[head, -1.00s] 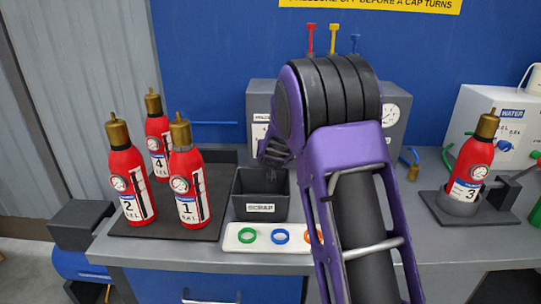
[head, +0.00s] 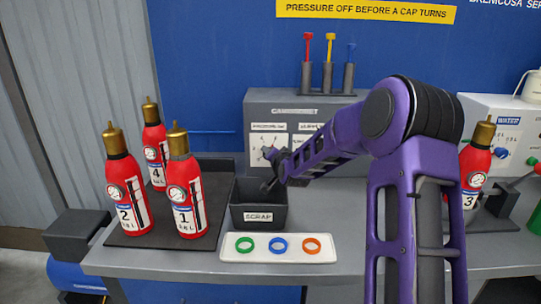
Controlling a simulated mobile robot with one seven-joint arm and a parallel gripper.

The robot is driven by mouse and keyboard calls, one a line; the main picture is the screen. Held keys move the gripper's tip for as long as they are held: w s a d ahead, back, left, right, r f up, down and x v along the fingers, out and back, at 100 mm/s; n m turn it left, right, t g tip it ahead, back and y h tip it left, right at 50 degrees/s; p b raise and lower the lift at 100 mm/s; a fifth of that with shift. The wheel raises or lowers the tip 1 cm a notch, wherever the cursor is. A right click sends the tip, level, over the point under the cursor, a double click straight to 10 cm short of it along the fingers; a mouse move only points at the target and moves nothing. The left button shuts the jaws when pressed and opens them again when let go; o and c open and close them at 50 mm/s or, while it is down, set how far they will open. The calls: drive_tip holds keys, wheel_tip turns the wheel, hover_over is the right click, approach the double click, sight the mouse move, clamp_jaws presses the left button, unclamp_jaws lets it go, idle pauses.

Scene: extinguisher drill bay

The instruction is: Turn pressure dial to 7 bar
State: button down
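The grey cabinet (head: 258,108) stands at the back of the bench in the head view. On its front left is a white panel (head: 256,139) that looks like the pressure dial's face, with a dark pointer or knob. Its reading is too small to make out. My purple arm reaches in from the right, and my dark gripper (head: 268,180) is just in front of the cabinet's lower left, above the scrap bin. It partly covers the dial. I cannot tell whether it touches the dial or whether its fingers are open.
A black scrap bin (head: 258,217) stands below my gripper. A white tray (head: 250,256) holds green, blue and orange rings. Red extinguishers (head: 186,205) stand on a dark mat at left. Another extinguisher (head: 470,178) and the white water unit (head: 495,112) are at right.

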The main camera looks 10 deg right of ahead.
idle(0.5)
drive_tip(key=shift+c, duration=1.9)
unclamp_jaws()
drive_tip(key=p+v, duration=0.2)
drive_tip(key=v, duration=1.5)
drive_tip(key=shift+s, duration=0.25)
drive_tip(key=shift+d, duration=0.15)
